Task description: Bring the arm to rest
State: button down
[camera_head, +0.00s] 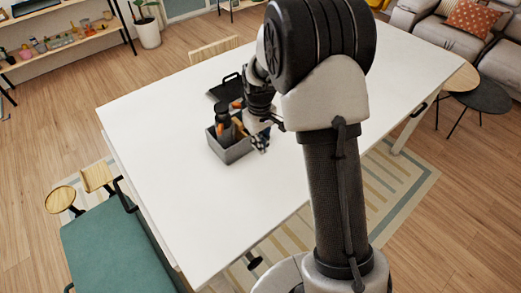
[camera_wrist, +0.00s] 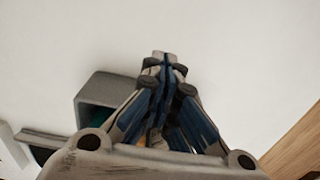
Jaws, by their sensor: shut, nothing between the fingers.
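My gripper (camera_head: 262,142) is low over the white table (camera_head: 165,150), at the right side of a grey bin (camera_head: 232,154). In the wrist view my gripper (camera_wrist: 165,62) has its fingertips together, with nothing between them. The grey bin (camera_wrist: 97,98) shows there at the left, partly behind the gripper. My arm reaches over the table and hides part of it in the head view. I cannot tell whether the gripper touches the bin.
The bin holds dark and orange things, partly hidden by my arm. A black object (camera_head: 224,90) lies behind the bin. The table's left and front are bare. A green bench (camera_head: 118,245) stands at the front left; a sofa (camera_head: 452,38) is at the back right.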

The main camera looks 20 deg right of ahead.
jog(key=s+a+r+m+t, duration=0.1)
jog(key=s+r, duration=0.5)
jog(key=r, duration=0.4)
jog(key=s+a+r+m+t, duration=0.1)
jog(key=s+a+r, duration=0.1)
jog(key=s+r, duration=0.6)
jog(key=s+r+m+t, duration=0.1)
jog(key=s, duration=0.6)
jog(key=s+a+r+m+t+b, duration=0.1)
jog(key=s, duration=0.5)
jog(key=shift+s+a+r+t, duration=0.25)
jog(key=shift+s+r+t, duration=0.05)
jog(key=shift+s+r, duration=0.1)
